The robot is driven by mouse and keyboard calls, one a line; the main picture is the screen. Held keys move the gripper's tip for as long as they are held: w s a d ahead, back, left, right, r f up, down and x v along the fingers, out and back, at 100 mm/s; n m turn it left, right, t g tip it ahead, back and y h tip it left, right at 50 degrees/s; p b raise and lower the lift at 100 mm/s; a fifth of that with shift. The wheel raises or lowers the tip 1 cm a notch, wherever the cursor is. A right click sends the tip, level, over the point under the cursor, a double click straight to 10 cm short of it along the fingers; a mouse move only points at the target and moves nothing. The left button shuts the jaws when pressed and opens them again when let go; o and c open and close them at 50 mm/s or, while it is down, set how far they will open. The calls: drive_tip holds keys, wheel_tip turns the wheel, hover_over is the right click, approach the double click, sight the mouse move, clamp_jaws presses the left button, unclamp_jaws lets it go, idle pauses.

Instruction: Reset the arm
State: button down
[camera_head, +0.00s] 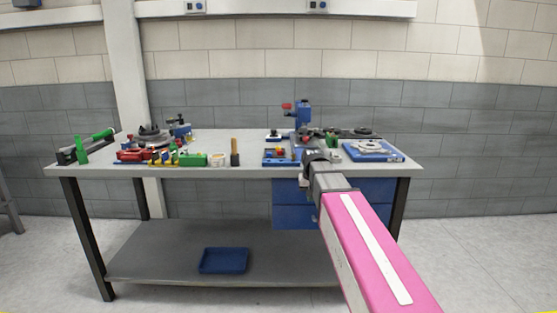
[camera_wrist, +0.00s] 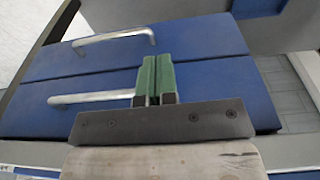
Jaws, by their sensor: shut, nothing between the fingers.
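My arm (camera_head: 375,250), with a pink link and a grey wrist, reaches forward from the lower right in the head view toward the front edge of the workbench (camera_head: 190,172). My gripper's fingers are hidden behind the wrist there. In the wrist view my gripper (camera_wrist: 156,75) shows two green fingers pressed together, shut and empty. Beyond them are the blue drawer fronts (camera_wrist: 185,45) with two silver bar handles (camera_wrist: 115,36). I cannot tell whether the fingers touch the drawer front.
The bench top holds several tools and parts: a green-handled tool (camera_head: 85,146), a green block (camera_head: 192,159), a blue fixture (camera_head: 302,112) and a blue plate (camera_head: 375,152) at right. A blue tray (camera_head: 223,261) lies on the lower shelf (camera_head: 150,265). The floor at right is clear.

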drive_tip(key=s+d+f, duration=0.3)
drive_tip(key=s+f, duration=0.6)
drive_tip(key=f, duration=0.2)
drive_tip(key=s+d+f+g, duration=0.1)
drive_tip(key=s+d+f, duration=0.2)
drive_tip(key=s+f, duration=0.6)
wheel_tip(320, 180, down, 2)
drive_tip(key=shift+s+f+g, duration=0.25)
drive_tip(key=shift+s+g, duration=0.05)
drive_tip(key=shift+s, duration=0.1)
